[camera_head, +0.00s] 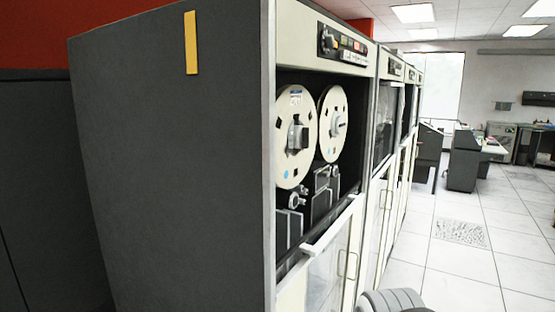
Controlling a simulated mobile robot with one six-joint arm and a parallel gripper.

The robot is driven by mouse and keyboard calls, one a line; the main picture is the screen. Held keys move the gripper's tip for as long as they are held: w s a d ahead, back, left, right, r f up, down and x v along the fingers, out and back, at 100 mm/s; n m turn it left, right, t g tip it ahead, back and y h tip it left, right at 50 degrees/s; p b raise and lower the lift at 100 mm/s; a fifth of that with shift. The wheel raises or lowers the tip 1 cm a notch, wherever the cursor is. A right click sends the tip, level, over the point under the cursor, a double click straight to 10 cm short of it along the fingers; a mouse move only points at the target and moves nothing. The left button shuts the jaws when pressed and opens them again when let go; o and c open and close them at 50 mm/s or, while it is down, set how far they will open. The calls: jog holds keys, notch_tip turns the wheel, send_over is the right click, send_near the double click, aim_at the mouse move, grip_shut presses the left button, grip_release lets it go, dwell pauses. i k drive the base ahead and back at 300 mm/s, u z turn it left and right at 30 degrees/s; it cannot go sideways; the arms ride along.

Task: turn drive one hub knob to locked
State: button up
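The nearest tape drive (272,220) is a tall cabinet with a dark grey side and a cream front frame. Two cream tape reels stand side by side in its open upper bay. The left reel (287,168) has a grey hub knob (297,137) at its centre. The right reel (329,148) has a similar hub knob (339,123). I see both at a steep angle, and their lock state cannot be told. No drive number is readable.
A control panel (350,57) with a dial and small lights is above the reels. A cream-framed glass door (330,262) is below. More drives (383,125) continue behind in a row. White floor tiles (450,285) are clear at right; desks (466,160) stand farther back.

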aim_at(301, 135)
jog(key=u, duration=0.05)
jog(key=k, duration=1.3)
jog(key=z, duration=0.65)
jog(key=i, duration=1.8)
jog(key=u, duration=0.65)
